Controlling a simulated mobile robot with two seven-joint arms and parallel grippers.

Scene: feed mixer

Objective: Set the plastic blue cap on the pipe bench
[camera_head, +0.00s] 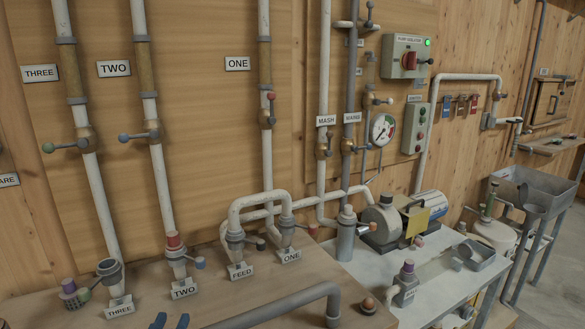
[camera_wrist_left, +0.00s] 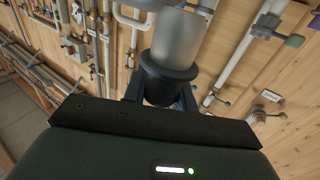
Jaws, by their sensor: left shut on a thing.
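My left gripper (camera_wrist_left: 161,92) is shut on a dark, bluish cap-shaped piece (camera_wrist_left: 165,72) with a wide rim in the left wrist view. A wide grey cylinder (camera_wrist_left: 178,42) rises directly above this piece. I cannot tell whether they are joined. In the head view, two blue-grey tips that look like my left fingers (camera_head: 170,321) show at the bottom edge, and what they hold is hidden there. The wooden pipe bench (camera_head: 225,294) carries labelled ports. Port THREE (camera_head: 110,273) has an open top, and port TWO (camera_head: 174,246) wears a red cap. My right gripper is not in view.
A white bent pipe (camera_head: 258,198) joins FEED and ONE. A purple-topped piece (camera_head: 68,288) stands at the left. Several valve handles stick out from the wall pipes. Bare wood shows at the front left.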

